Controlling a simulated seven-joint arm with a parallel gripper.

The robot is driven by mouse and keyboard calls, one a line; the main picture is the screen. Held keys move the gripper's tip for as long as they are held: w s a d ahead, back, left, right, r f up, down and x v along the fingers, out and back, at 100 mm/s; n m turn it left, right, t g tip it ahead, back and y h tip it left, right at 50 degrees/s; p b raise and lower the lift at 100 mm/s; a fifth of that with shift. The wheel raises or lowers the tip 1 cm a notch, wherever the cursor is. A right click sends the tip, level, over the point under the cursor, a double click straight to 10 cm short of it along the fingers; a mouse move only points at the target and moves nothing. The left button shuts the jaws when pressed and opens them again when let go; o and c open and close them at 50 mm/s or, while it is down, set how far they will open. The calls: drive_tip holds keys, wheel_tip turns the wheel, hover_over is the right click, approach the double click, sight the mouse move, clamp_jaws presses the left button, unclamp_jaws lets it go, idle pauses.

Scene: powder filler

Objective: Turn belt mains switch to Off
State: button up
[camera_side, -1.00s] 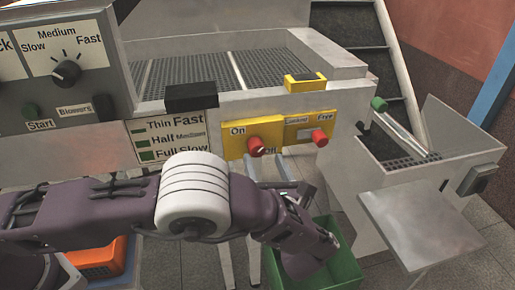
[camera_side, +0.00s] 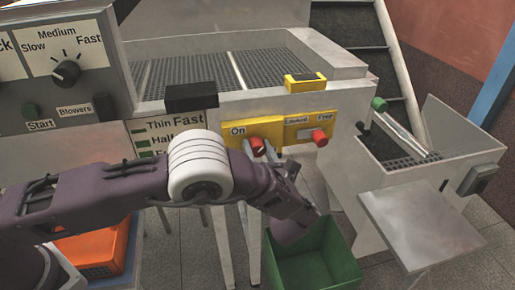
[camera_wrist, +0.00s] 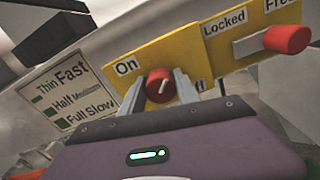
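The belt mains switch is a red round knob (camera_side: 257,146) on a yellow plate (camera_side: 238,131) with the label On at its upper left. In the wrist view the knob (camera_wrist: 159,86) carries a white line, nearly upright and leaning slightly right. The Off label is mostly hidden behind my right finger. My gripper (camera_wrist: 160,82) is open, one finger on each side of the knob. A small gap seems to remain beside it; contact is hard to tell. In the side view my gripper (camera_side: 259,149) reaches up to the knob from below.
A second red knob (camera_side: 319,138) with a lever, labelled Locked and Free, sits just right. A black block (camera_side: 191,97) and a yellow-black box (camera_side: 305,82) are above. A green bin (camera_side: 313,262) stands below my wrist, an orange crate (camera_side: 93,252) at lower left.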

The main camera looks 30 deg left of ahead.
clamp_jaws()
drive_tip(key=shift+n, duration=0.4)
drive_tip(key=n, duration=0.8)
drive_tip(key=shift+s+n, duration=0.1)
drive_tip(key=shift+n, duration=0.2)
drive_tip(key=n, duration=0.4)
drive_tip(key=shift+a+f+n, duration=0.1)
drive_tip(key=shift+f+n, duration=0.05)
drive_tip(key=shift+n, duration=2.25)
